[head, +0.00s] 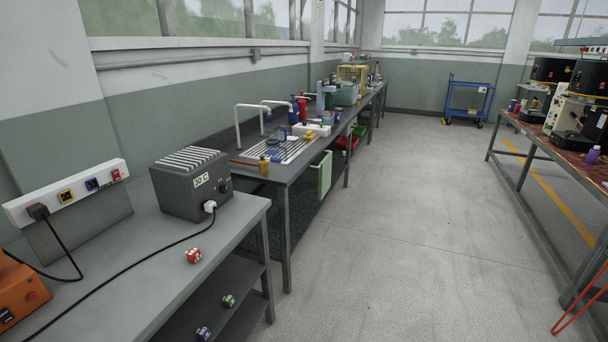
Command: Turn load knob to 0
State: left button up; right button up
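A dark grey finned box (185,190) stands on the grey bench at left, with a white label on its front that seems to read "20 C". A small dark round knob (224,187) sits on the front face, right of the label. It is the only knob I can make out on this box; its pointer and scale are too small to read. A white plug (210,206) with a black cable is in the box's front, just below the knob. Neither of my grippers is in view.
An orange unit (18,292) is at the lower left. A red block (193,256) lies near the bench's front edge. Open floor (400,220) lies to the right.

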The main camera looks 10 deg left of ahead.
aim_at(225, 188)
jog(key=i+l+z, duration=0.15)
jog(key=i, duration=0.55)
jog(key=i+l+z, duration=0.15)
jog(key=i, duration=0.5)
